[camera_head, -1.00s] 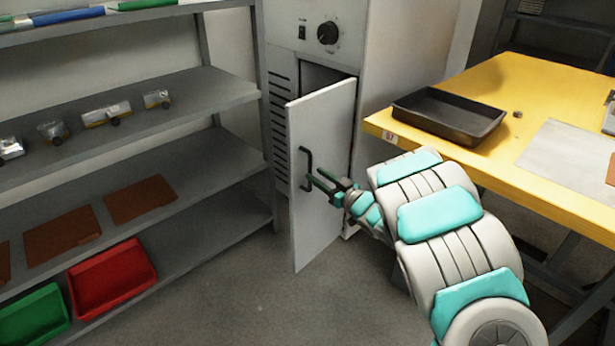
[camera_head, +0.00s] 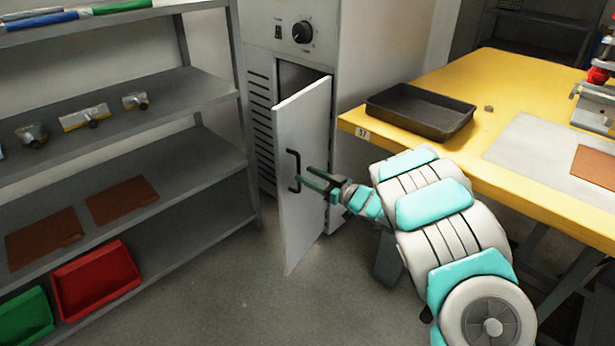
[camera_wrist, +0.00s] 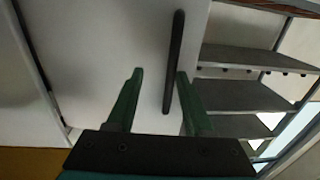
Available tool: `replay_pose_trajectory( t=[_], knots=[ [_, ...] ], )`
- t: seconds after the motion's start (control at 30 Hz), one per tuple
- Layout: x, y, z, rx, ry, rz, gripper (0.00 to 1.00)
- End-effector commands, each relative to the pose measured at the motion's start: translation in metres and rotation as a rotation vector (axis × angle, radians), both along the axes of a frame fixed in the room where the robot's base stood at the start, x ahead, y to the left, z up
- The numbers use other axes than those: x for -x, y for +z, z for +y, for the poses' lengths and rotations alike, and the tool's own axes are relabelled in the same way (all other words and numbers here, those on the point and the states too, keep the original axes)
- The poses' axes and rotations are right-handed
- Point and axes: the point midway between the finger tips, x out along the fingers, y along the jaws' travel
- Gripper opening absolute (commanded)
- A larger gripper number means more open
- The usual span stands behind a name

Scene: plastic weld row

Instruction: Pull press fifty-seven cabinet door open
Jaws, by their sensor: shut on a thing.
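The press cabinet (camera_head: 352,60) is pale grey, with a black knob and side vents, and stands at the back centre in the head view. Its white door (camera_head: 302,215) stands partly open, swung out from the right side, with a dark gap above it. A black bar handle (camera_head: 293,170) is on the door; it also shows in the wrist view (camera_wrist: 174,60), running between the fingers, closer to the right one. My gripper (camera_head: 313,181) is shut on this handle, with its green fingers on either side. The cabinet's inside is mostly hidden behind the door.
A yellow table (camera_head: 545,78), marked 57, stands right of my arm with a black tray (camera_head: 420,112) near its corner. A grey shelf rack (camera_head: 190,92) with metal parts, brown sheets and red and green bins stands at left. Floor (camera_head: 215,290) before the door is clear.

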Motion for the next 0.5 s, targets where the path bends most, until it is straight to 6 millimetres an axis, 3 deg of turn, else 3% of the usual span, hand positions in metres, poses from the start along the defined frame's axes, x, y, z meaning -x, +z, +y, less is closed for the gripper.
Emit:
replay_pose_trajectory(
  t=[0.03, 0.5],
  knots=[
    [-0.0069, 0.0031, -0.0115, -0.005, -0.031, -0.004, 0.46],
    [-0.0053, 0.0039, -0.008, -0.007, -0.023, -0.007, 0.46]
  ],
)
